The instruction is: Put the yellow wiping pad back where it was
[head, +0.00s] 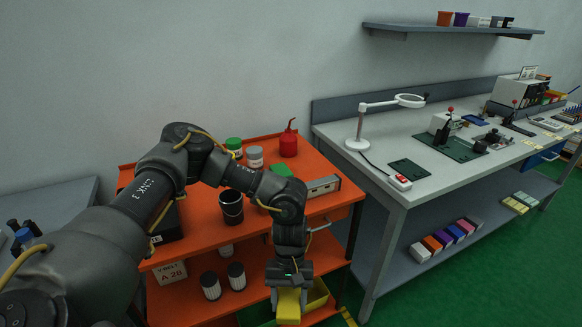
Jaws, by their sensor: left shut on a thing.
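My left gripper (289,286) is shut on the yellow wiping pad (288,306), which hangs below the jaws near the bottom of the head view. The pad is in front of the orange cart's (207,218) right side, over or near a green and yellow bin (318,296) on the lower shelf. I cannot tell whether the pad touches the bin. My left forearm hides part of the cart top. My right gripper is not in view.
The cart top holds a dark cup (231,208), a red bottle (288,142), lidded jars (254,156) and a grey box (323,186). A grey workbench (440,170) stands to the right, with green floor (480,285) in front.

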